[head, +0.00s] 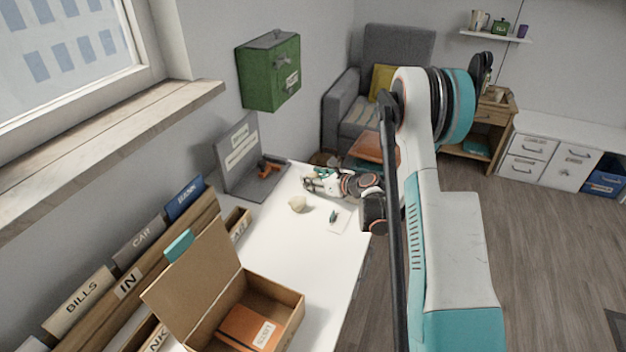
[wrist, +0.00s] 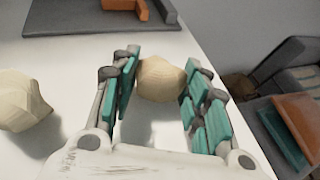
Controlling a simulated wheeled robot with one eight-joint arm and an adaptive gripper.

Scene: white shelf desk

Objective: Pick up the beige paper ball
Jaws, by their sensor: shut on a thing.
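My gripper (head: 313,183) is over the far part of the white desk. In the wrist view its teal-padded fingers stand on both sides of a beige, faceted paper ball (wrist: 160,78), shut on it near the fingertips. I cannot tell whether this ball is clear of the desk. A second, similar beige ball (wrist: 22,102) lies on the desk to the left, apart from the fingers. One beige ball (head: 297,203) shows in the head view, just below and left of the gripper. The held ball is not clearly visible there.
A grey stand (head: 250,170) with an orange tool (head: 268,167) is behind the gripper. A white card with a small dark green item (head: 333,216) lies close by. An open cardboard box (head: 287,290) and file holder (head: 130,280) are nearer. The desk's middle (head: 290,245) is clear.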

